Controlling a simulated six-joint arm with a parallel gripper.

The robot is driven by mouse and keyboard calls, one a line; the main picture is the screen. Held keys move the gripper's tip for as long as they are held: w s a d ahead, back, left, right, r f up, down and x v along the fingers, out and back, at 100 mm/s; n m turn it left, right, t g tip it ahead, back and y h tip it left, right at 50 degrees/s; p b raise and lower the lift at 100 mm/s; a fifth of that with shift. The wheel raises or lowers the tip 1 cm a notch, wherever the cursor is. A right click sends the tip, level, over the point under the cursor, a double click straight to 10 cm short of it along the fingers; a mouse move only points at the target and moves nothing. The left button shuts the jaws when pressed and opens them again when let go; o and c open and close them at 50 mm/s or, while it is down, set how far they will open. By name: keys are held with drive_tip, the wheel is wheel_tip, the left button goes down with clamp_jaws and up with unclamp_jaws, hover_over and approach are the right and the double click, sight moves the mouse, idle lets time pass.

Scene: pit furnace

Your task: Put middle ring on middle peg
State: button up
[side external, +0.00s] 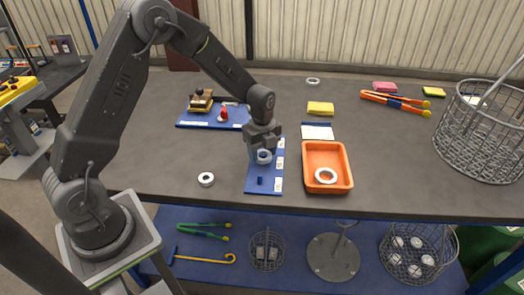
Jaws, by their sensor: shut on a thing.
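My gripper (263,148) points down over the blue peg board (268,186). It is shut on a white ring (264,157), held at or just above the middle part of the board. I cannot tell whether the ring is around a peg, and the middle peg is hidden by the ring and gripper. A short blue peg (260,181) stands bare at the board's near end. The far end of the board is partly hidden by my gripper. White labels run along the board's right edge.
One white ring (206,180) lies on the table (150,150) to the left, another (325,175) in the orange tray (345,180) to the right, and another (313,81) at the back. A blue board (190,121) with a red item (224,114) stands behind. A wire basket (485,130) is far right.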

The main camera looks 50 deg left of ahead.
drive_tip(key=shift+f, duration=0.6)
idle(0.4)
drive_tip(key=o, duration=0.7)
drive_tip(key=shift+r, duration=5.5)
